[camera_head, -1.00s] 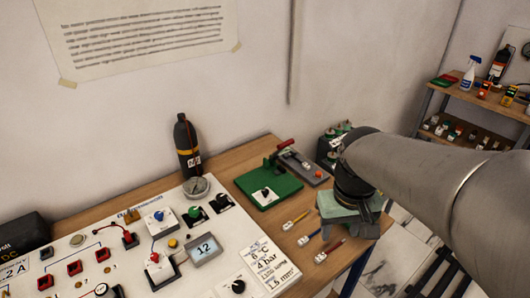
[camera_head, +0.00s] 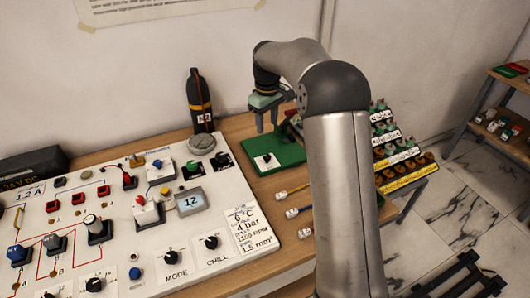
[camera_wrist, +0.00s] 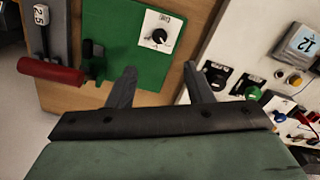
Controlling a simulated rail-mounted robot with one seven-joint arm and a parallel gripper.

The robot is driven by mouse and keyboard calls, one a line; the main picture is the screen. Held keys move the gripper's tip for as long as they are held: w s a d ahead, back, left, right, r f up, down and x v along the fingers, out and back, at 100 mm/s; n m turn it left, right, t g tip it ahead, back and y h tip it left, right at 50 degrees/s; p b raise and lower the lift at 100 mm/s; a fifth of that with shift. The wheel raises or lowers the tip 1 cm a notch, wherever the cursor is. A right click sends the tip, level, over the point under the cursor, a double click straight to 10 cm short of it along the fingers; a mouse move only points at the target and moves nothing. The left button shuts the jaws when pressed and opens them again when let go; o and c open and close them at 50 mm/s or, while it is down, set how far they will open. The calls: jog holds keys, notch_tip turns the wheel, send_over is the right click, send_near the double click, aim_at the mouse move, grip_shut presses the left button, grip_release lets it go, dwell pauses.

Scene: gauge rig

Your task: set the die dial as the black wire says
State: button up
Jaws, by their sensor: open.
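The die dial (camera_head: 265,161) is a black knob on a white plate on the green press (camera_head: 287,153). In the wrist view the dial (camera_wrist: 158,36) lies beyond my fingertips, its pointer slanting; its marks are too small to read. My gripper (camera_head: 267,130) is open and empty, pointing down above the dial's back edge. In the wrist view its two fingers (camera_wrist: 160,70) stand apart, touching nothing. I cannot make out a black wire; my arm hides part of that area.
The white panel (camera_head: 222,262) carries several knobs, switches and a display (camera_head: 190,202) reading 12. A printed card (camera_head: 248,228) includes 1.5 mm². The press's red handle (camera_wrist: 50,76) lies beside a grey strip with a 2.5 tag (camera_wrist: 40,14). A dark bottle (camera_head: 200,100) stands behind the panel.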

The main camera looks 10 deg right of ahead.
aim_at(267, 156)
notch_tip(267, 156, down, 14)
jog(key=shift+r+p, duration=0.25)
jog(key=shift+p, duration=0.85)
jog(key=c, duration=1)
